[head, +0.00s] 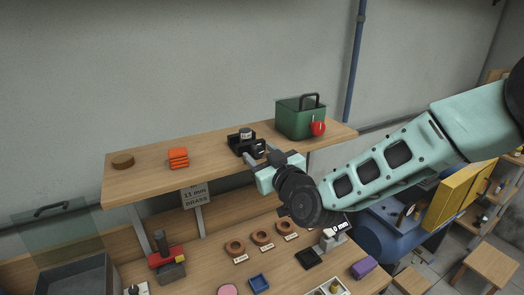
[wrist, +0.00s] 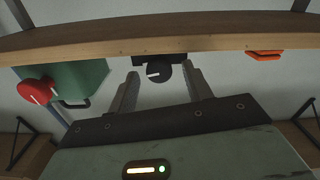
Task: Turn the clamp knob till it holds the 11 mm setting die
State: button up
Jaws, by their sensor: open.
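The black clamp (head: 236,147) stands on the upper shelf, and a small grey labelled piece, likely the setting die (head: 246,134), sits at its top; its label is too small to read. In the wrist view the round black clamp knob (wrist: 158,73) with a white mark shows in front of the clamp body (wrist: 172,57). My gripper (head: 258,157) is at the shelf's front edge, close to the clamp. Its fingers (wrist: 162,85) are open, one on each side of the knob, with gaps visible. Whether the die is held tight cannot be told.
The bench below holds several rings and parts.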

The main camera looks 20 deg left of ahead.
jog(key=c, duration=1)
jog(key=shift+o, duration=0.2)
jog(key=shift+f+b, duration=0.15)
jog(key=shift+b, duration=0.5)
jog(key=shift+w+m+b, duration=0.1)
jog(key=shift+m+b, duration=0.35)
jog(key=shift+m, duration=0.05)
jog(key=m+b, duration=0.2)
jog(key=b, duration=0.1)
jog(key=shift+f+b, duration=0.2)
jog(key=shift+b, duration=0.15)
jog(key=m+b, duration=0.2)
jog(key=b, duration=0.2)
jog(key=shift+r+m, duration=0.1)
jog(key=shift+m, duration=0.3)
jog(key=shift+r+m+b, duration=0.15)
jog(key=shift+m+b, duration=0.75)
jog(key=shift+b, duration=0.15)
jog(key=shift+r, duration=0.1)
